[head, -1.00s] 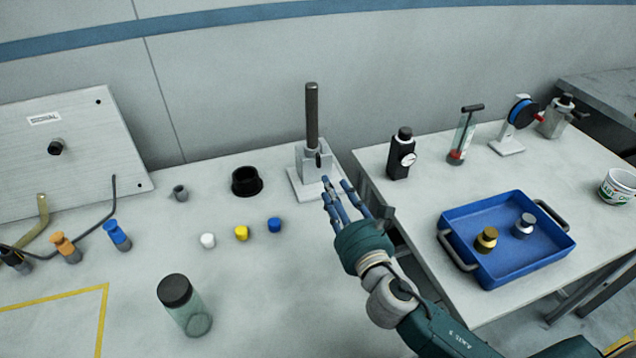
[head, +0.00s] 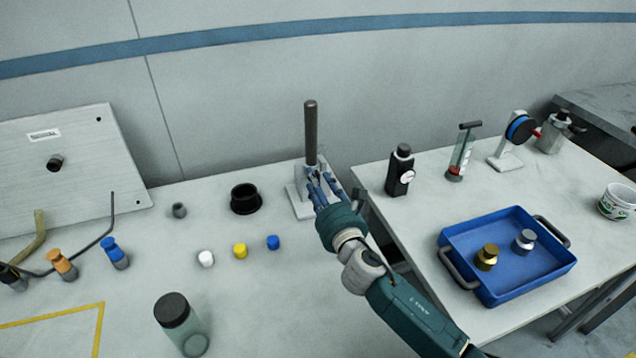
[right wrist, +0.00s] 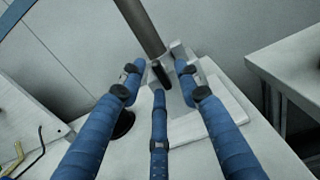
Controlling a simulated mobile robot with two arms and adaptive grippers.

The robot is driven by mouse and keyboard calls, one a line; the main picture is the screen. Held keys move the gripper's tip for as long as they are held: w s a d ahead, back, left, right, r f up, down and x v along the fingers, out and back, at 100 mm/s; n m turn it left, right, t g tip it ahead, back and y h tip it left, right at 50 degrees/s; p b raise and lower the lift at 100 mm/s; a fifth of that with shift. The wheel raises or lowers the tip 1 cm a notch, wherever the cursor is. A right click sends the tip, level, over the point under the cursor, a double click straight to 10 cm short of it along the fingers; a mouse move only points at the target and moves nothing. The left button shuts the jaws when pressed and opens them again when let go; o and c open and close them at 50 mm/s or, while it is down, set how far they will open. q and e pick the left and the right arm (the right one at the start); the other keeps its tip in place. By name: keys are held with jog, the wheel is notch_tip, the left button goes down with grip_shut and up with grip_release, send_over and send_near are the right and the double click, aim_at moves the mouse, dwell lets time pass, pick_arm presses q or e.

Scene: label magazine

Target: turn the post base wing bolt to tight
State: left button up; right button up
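The post (head: 311,133) stands upright in a grey base block on a pale base plate (head: 297,205) at the back of the left table. In the right wrist view the dark wing bolt (right wrist: 186,76) shows on the front of the base, beside the foot of the post (right wrist: 143,25). My right gripper (head: 321,184) is in front of the base; it also shows in the right wrist view (right wrist: 165,85). Its blue fingers are spread around the bolt with gaps visible, so it is open. In the head view the fingers hide the bolt. My left gripper is not in view.
A black ring-shaped cup (head: 245,199) stands left of the base. White, yellow and blue caps (head: 240,251) and a dark-lidded jar (head: 181,325) are nearer. The right table holds a black gauge device (head: 400,171) and a blue tray (head: 507,257) with two weights.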

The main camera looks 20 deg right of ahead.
grip_shut()
